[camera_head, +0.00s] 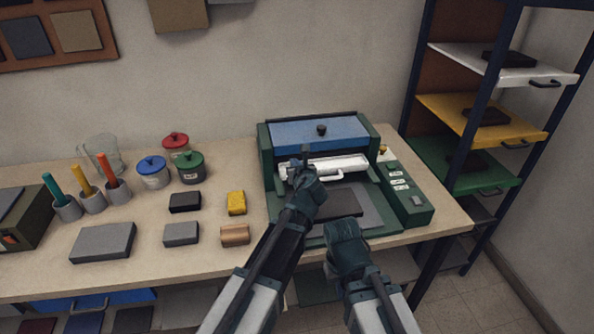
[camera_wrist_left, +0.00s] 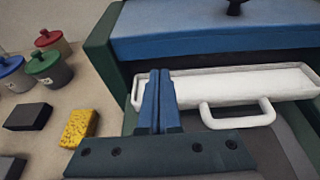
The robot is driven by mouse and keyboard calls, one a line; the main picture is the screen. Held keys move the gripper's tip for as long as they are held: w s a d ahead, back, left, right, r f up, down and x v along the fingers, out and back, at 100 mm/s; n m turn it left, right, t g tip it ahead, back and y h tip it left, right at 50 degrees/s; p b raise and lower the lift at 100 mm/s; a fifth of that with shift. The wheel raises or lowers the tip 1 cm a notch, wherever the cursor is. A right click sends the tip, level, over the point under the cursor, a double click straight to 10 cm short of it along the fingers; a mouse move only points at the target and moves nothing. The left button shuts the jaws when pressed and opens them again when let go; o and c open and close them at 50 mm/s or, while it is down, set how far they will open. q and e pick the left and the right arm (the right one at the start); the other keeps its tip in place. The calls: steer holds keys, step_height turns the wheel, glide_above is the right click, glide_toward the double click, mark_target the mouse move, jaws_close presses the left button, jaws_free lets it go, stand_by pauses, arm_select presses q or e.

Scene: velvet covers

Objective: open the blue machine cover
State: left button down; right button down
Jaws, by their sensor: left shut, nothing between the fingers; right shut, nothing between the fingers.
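The blue machine cover (camera_head: 318,133) lies across the top of the green machine (camera_head: 268,170), with a black knob (camera_head: 321,130) on it. In the left wrist view the blue cover (camera_wrist_left: 220,30) spans the top, its knob (camera_wrist_left: 236,6) cut by the upper edge. My left gripper (camera_head: 304,164) is shut and empty, in front of the white tray and below the cover. In the left wrist view its fingers (camera_wrist_left: 158,85) are together, apart from the knob. My right gripper (camera_head: 341,228) is lower, by the machine's front edge; its fingertips are hard to make out.
A white tray (camera_wrist_left: 240,84) with a handle sits under the cover. A control box (camera_head: 404,203) is at the machine's right. Jars, sponges, blocks and marker holders stand on the table (camera_head: 130,240) to the left. A shelf rack (camera_head: 445,130) stands at the right.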

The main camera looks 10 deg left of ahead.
arm_select(q)
steer(key=shift+b+x, duration=0.4)
steer(key=shift+x, duration=1.4)
